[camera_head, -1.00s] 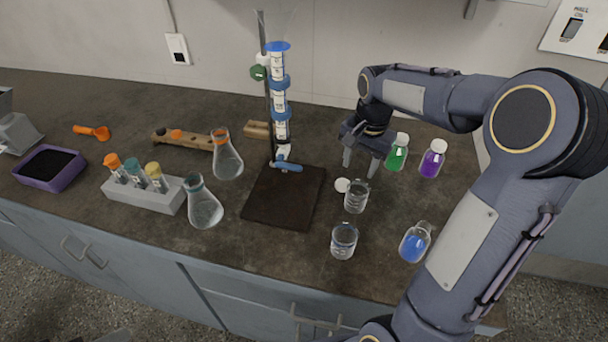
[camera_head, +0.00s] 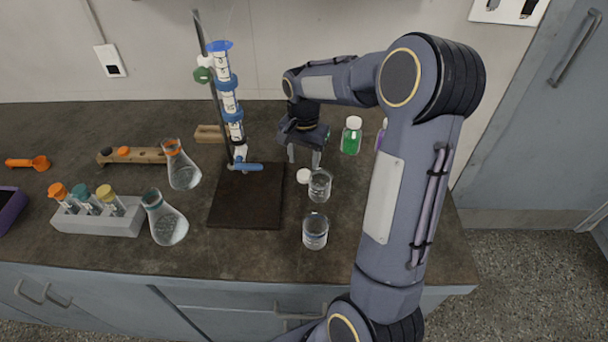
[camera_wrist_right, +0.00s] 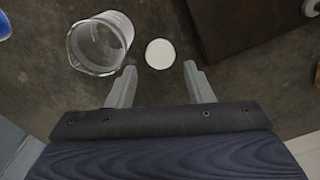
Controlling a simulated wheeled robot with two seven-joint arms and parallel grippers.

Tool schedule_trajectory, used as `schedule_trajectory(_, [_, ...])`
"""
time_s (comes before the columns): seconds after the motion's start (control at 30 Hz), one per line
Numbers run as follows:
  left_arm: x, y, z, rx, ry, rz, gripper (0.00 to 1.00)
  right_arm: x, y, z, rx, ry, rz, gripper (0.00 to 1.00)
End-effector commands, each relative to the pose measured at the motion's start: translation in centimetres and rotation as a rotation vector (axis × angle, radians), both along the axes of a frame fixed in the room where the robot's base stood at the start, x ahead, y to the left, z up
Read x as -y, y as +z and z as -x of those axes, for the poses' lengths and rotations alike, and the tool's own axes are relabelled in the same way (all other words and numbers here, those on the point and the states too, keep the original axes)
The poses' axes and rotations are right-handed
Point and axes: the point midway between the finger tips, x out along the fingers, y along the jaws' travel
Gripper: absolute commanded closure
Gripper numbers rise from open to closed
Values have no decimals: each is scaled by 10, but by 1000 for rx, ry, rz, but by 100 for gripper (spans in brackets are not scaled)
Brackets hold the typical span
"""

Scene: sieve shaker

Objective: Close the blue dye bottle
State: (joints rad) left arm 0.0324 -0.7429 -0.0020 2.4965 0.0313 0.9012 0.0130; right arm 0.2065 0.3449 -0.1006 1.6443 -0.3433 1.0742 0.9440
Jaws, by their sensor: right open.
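A small round white cap (camera_head: 303,176) lies on the dark bench top, beside a clear beaker (camera_head: 319,187). My right gripper (camera_head: 304,157) is open and empty just behind the cap. In the right wrist view the cap (camera_wrist_right: 160,53) lies centred ahead of the gap between the open fingertips (camera_wrist_right: 160,69), with nothing between them. The blue dye bottle is hidden behind my right arm in the head view. A blue edge (camera_wrist_right: 4,27), likely that bottle, shows at the wrist view's top left corner. My left gripper is not in view.
The beaker (camera_wrist_right: 100,45) is close beside one finger in the wrist view. A second beaker (camera_head: 315,231) stands nearer the front edge. A capped green bottle (camera_head: 351,136) stands to the right; a purple one (camera_head: 380,132) is partly hidden. The burette stand's base (camera_head: 246,197) lies to the left.

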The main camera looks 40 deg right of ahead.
Motion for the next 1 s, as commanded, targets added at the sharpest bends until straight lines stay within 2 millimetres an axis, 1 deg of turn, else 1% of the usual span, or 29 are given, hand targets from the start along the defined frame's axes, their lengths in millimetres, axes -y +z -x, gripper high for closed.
schedule_trajectory(0.17, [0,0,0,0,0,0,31,0,0,0,1,0,0,53])
schedule_trajectory(0.23, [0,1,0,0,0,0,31,0,-3,0,0,0,0,53])
schedule_trajectory(0.33, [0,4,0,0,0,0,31,-1,-15,1,-3,-1,-2,53])
schedule_trajectory(0.5, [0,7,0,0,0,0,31,-2,-41,1,-4,0,0,53])
schedule_trajectory(0.6, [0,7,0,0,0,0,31,-2,-49,1,-1,0,0,53])
schedule_trajectory(0.97, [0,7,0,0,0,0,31,-2,-51,1,1,0,0,53])
schedule_trajectory(1.0, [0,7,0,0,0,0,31,-2,-51,1,1,0,0,57])
